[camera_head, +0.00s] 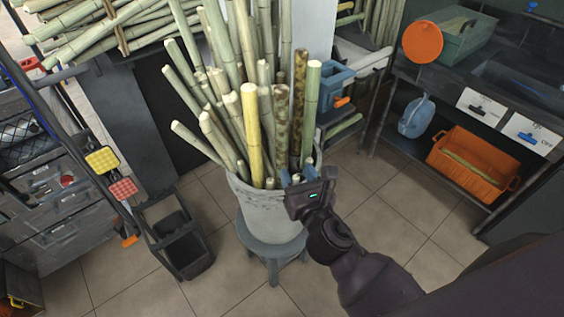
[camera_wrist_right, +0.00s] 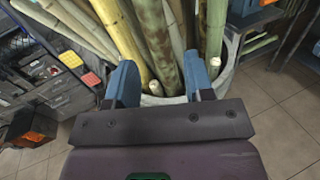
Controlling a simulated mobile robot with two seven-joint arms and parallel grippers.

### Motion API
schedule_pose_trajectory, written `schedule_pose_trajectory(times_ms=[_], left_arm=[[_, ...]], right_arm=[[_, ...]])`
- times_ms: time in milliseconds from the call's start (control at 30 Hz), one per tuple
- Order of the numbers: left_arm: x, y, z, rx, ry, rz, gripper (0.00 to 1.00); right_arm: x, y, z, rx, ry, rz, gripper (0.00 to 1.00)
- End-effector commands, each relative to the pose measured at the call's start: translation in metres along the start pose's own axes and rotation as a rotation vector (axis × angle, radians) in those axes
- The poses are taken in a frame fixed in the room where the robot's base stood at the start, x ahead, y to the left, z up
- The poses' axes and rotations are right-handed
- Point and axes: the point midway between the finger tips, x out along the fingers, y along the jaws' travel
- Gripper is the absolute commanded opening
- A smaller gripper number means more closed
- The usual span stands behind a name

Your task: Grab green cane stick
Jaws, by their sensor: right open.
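A smooth green cane stick (camera_head: 311,110) stands upright at the right side of a grey bucket (camera_head: 262,212) full of canes. It also shows in the right wrist view (camera_wrist_right: 216,28), behind and just right of the right-hand finger. My right gripper (camera_head: 298,176) is at the bucket's front right rim, its blue fingers apart and pointing at the canes. In the wrist view the gap of the gripper (camera_wrist_right: 160,78) faces a brown-mottled cane (camera_wrist_right: 155,42), with nothing held. The green stick's lower end is partly hidden by the gripper. My left gripper is out of view.
A yellow cane (camera_head: 251,135) and several pale canes lean left in the bucket, which stands on a grey stool (camera_head: 272,248). A black bin (camera_head: 182,246) stands left. A shelf with an orange crate (camera_head: 472,160) is at right. Tiled floor is open between.

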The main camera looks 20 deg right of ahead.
Motion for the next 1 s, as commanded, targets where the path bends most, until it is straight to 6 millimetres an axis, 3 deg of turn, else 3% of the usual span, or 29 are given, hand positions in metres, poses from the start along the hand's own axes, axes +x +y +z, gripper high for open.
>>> schedule_pose_trajectory(times_ms=[167, 400, 733, 1000], left_arm=[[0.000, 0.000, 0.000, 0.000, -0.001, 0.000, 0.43], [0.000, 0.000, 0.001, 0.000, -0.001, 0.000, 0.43], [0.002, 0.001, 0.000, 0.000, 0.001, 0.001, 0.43], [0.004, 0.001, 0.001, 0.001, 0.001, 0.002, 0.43]], right_arm=[[0.013, 0.003, 0.005, -0.064, -0.018, 0.003, 0.48], [0.045, 0.004, 0.006, -0.061, -0.017, 0.003, 0.48], [0.068, 0.004, 0.006, -0.058, -0.015, 0.003, 0.48], [0.103, 0.006, 0.007, -0.058, -0.014, 0.002, 0.48]])
